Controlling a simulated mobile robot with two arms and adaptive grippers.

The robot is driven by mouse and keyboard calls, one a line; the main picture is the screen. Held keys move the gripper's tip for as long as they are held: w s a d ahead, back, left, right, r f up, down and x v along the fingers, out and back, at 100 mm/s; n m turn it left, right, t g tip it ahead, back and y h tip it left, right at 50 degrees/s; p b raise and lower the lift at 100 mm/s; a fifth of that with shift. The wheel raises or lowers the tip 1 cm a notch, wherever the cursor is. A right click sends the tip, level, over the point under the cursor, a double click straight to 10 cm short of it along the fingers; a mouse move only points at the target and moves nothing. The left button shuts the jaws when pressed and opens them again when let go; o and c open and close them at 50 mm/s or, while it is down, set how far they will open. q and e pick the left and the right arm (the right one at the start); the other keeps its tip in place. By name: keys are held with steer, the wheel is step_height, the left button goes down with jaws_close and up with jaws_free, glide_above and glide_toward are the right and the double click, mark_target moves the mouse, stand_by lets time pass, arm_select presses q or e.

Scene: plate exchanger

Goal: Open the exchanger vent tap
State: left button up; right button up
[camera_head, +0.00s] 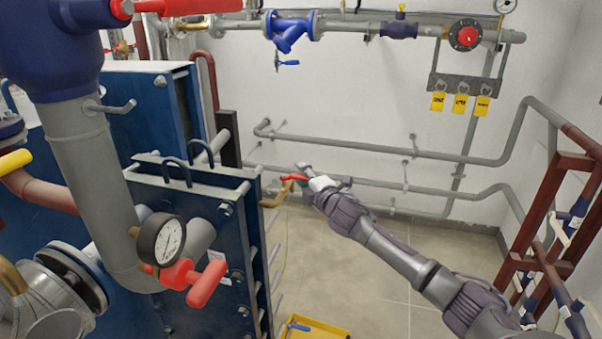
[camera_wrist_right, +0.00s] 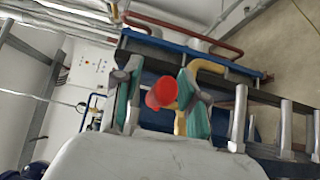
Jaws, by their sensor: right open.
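The exchanger vent tap has a small red handle (camera_head: 294,177) on a brass pipe (camera_head: 275,198), at the right side of the blue plate exchanger (camera_head: 180,215). My right gripper (camera_head: 312,184) is at the tap, reaching in from the lower right. In the right wrist view the red handle (camera_wrist_right: 162,92) lies between the two spread fingers of the right gripper (camera_wrist_right: 155,84). The gripper is open, and I cannot tell if a finger touches the handle. Part of the brass pipe (camera_wrist_right: 238,70) shows behind the fingers. My left gripper is not in view.
A pressure gauge (camera_head: 162,240) and a larger red-handled valve (camera_head: 205,282) stand in front of the exchanger. Grey pipes (camera_head: 390,154) run along the back wall. A brown rack (camera_head: 548,235) stands at the right. A yellow tray (camera_head: 322,333) lies on the floor below.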

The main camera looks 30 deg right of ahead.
steer(key=shift+w, duration=0.45)
steer(key=shift+c, duration=0.2)
jaws_close()
